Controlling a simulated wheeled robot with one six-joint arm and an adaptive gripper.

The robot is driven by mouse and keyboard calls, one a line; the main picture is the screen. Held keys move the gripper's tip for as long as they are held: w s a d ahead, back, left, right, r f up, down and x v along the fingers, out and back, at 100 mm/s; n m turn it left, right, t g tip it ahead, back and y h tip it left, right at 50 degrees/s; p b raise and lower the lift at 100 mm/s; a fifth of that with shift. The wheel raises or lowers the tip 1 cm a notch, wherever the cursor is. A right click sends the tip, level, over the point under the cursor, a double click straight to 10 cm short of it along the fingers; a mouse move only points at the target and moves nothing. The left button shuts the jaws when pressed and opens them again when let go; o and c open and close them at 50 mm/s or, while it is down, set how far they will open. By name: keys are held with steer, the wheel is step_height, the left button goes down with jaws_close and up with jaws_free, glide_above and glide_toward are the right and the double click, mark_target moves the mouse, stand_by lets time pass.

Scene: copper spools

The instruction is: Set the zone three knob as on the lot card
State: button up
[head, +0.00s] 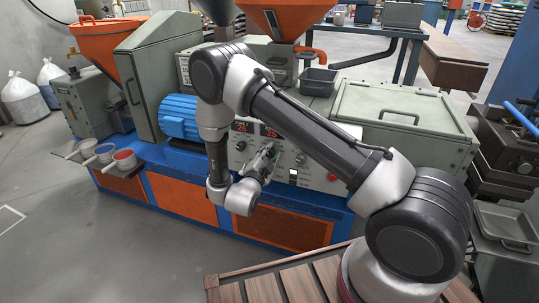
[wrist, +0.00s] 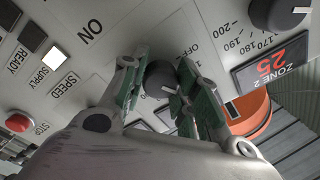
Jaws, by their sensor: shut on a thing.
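My gripper (wrist: 158,72) is closed around a dark round knob (wrist: 159,78) on the pale control panel, with a green-padded finger on each side. The knob has a white pointer line. "OFF" is printed beside it; the rest of its scale and its zone label are hidden or unreadable. In the head view my gripper (head: 264,158) is at the panel front, below the red-digit displays. The zone 2 display (wrist: 272,62) reads 25, and another dark knob (wrist: 282,8) with a scale around 170 to 200 sits above it. I see no lot card.
A red stop button (wrist: 18,122), a lit white square (wrist: 53,56) and a dark one (wrist: 33,38) are on the panel. The machine has an orange hopper (head: 285,15), a blue motor (head: 180,117) and a dark bin (head: 319,82) on top. A slatted wooden surface (head: 262,288) is in front.

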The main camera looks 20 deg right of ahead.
steer(key=o, duration=1)
steer(key=shift+o, duration=0.2)
steer(key=v, duration=1.2)
